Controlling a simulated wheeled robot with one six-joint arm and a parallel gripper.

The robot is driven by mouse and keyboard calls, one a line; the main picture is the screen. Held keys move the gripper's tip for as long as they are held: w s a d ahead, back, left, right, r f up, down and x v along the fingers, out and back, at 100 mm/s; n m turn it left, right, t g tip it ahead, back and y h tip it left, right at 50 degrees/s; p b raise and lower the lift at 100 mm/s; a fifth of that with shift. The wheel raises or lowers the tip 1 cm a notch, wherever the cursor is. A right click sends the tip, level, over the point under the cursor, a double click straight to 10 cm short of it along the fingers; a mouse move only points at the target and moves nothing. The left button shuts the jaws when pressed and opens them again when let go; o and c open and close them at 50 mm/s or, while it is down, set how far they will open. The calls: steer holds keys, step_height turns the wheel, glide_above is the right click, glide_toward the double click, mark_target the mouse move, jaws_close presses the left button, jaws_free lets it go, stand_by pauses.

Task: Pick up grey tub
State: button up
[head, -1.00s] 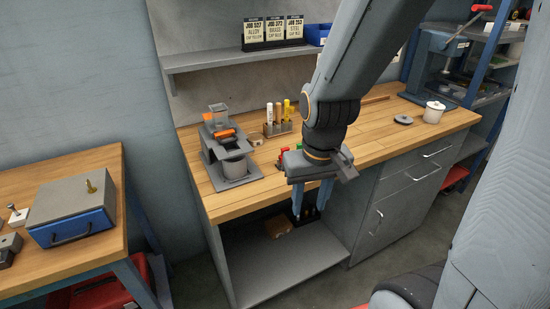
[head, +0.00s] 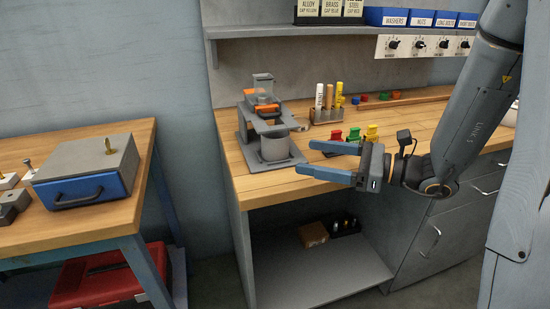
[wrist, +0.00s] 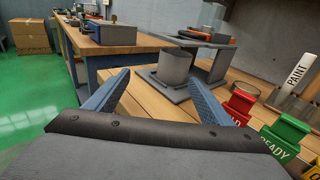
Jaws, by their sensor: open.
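In the wrist view the tub (wrist: 174,67) shows ahead, between and beyond the fingertips. My gripper (head: 326,161) is open and empty, its two blue fingers pointing left toward the tub, with a clear gap between. The gripper fingers (wrist: 160,90) also frame the tub in the wrist view, without touching it.
Red, green and yellow blocks (head: 351,134) stand just behind my gripper. A holder with paint markers (head: 326,113) is behind them. The stand's platform carries an orange and grey device (head: 262,98) above the tub. A blue-fronted box (head: 84,178) sits on the left table.

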mark_target(276, 141)
steer(key=shift+w+d+m+t, duration=0.4)
steer(key=shift+w+d+t, duration=0.1)
steer(key=shift+w, duration=0.2)
steer(key=shift+w+a+r, duration=0.1)
steer(key=shift+w+r, duration=0.1)
steer(key=shift+w, duration=0.15)
steer(key=p+x, duration=0.1)
steer(key=x, duration=1)
steer(key=shift+w+a+r, duration=0.15)
steer(key=c, duration=1.1)
